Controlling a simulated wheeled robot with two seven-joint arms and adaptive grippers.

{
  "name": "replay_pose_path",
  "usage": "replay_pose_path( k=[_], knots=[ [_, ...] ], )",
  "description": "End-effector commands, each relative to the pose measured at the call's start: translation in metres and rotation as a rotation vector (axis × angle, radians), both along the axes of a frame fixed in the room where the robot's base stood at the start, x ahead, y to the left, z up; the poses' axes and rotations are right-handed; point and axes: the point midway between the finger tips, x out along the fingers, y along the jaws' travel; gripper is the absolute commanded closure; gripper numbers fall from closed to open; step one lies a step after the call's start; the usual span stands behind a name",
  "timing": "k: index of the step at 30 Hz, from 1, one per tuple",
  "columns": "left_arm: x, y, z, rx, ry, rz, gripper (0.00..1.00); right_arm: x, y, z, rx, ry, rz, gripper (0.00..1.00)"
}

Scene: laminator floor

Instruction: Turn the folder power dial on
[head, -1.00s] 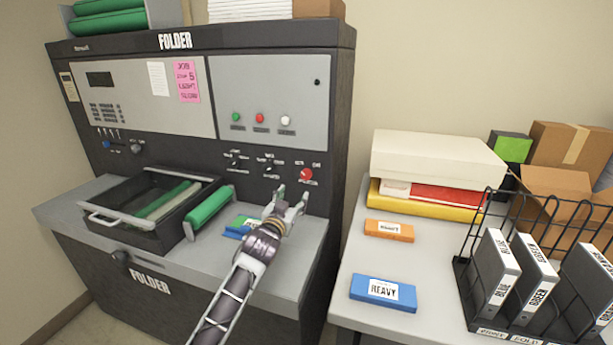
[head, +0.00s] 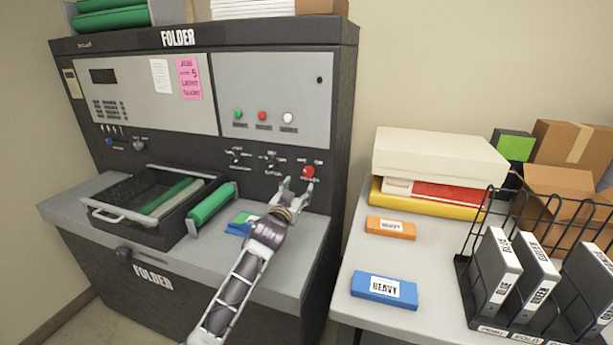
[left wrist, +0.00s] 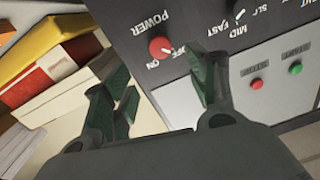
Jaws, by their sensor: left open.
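The folder machine (head: 230,60) is a dark cabinet with grey panels and the word FOLDER on top. Its red power dial (head: 308,171) is at the lower right of the front panel. In the left wrist view the power dial (left wrist: 160,47) sits under the word POWER, beside OFF and ON marks; its exact setting is hard to read. My left gripper (head: 297,186) is open and empty, with its fingertips just below the dial in the head view. In the left wrist view my left gripper (left wrist: 165,80) has its fingers spread, apart from the dial. My right gripper is not in view.
Other knobs (head: 269,159) sit left of the dial, with green, red and white buttons (head: 262,116) above. A dark tray (head: 150,205) with green rolls is on the ledge. A side table (head: 345,265) holds boxes, blocks and a binder rack (head: 470,285).

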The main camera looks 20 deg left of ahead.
Motion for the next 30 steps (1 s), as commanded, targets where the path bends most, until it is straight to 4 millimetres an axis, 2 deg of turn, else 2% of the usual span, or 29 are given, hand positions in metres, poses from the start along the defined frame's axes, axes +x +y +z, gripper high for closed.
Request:
replay_pose_path(
  k=[8, 22, 30],
  knots=[
    [0.026, 0.0, 0.001, 0.0, 0.0, 0.0, 0.42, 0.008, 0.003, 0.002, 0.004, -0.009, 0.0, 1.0],
    [0.065, 0.0, 0.001, 0.0, 0.0, 0.0, 0.42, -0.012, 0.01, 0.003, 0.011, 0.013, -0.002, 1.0],
    [0.086, 0.0, 0.0, 0.0, 0.0, 0.0, 0.42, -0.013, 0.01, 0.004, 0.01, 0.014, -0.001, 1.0]
  ],
)
